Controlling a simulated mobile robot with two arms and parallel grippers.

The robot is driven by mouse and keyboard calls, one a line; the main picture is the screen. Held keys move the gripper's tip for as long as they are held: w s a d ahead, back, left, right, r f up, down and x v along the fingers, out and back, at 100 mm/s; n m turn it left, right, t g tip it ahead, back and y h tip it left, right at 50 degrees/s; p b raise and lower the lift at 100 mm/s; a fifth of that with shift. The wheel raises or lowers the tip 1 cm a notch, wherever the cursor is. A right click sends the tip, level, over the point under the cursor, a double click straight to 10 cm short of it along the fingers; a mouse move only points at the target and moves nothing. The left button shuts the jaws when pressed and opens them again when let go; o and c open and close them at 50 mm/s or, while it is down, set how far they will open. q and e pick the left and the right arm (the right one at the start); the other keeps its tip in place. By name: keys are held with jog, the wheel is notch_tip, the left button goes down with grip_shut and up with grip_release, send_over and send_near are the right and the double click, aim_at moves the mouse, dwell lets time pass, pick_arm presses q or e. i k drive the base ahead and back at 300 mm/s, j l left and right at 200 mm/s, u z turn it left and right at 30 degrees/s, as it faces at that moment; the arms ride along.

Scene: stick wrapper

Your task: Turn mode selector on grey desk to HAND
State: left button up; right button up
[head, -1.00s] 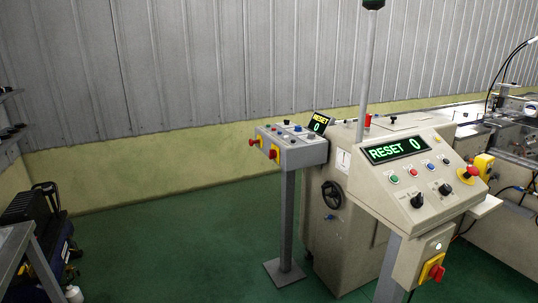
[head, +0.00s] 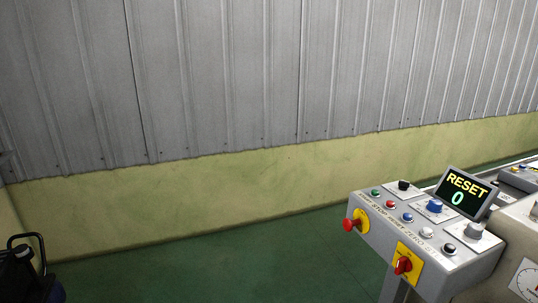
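The grey desk (head: 460,262) is a sloped control box on a post at the lower right of the head view. Its top carries a black knob (head: 404,186), a blue knob (head: 434,206) and another dark knob (head: 474,231) on light plates. I cannot read which one is the mode selector or where each points. A row of small coloured buttons runs along its front, with lettering below. A display (head: 463,193) on it reads RESET 0. Neither of my grippers is in view.
A red mushroom button on a yellow plate (head: 358,222) and a red rotary switch on yellow (head: 405,263) stick out from the desk's front. A beige machine (head: 513,241) stands close on the right. Green floor (head: 250,260) is clear to the left. Dark equipment (head: 22,272) stands lower left.

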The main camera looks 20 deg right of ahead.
aim_at(404, 186)
jog(key=i, duration=1.05)
jog(key=i+l, duration=0.15)
jog(key=i, duration=0.9)
jog(key=i+z, duration=0.35)
jog(key=i, duration=0.15)
jog(key=i+j+z, duration=0.15)
jog(key=i+z, duration=0.2)
jog(key=i, duration=0.15)
jog(key=i+l+z, duration=0.2)
jog(key=z, duration=0.2)
jog(key=i+l+z, duration=0.1)
jog(key=i+z, duration=0.15)
jog(key=z, duration=0.15)
jog(key=i+z, duration=0.3)
jog(key=z, duration=0.15)
jog(key=i+z, duration=0.25)
jog(key=z, duration=0.15)
jog(key=i+j+z, duration=0.15)
jog(key=z, duration=0.25)
jog(key=i+j, duration=0.05)
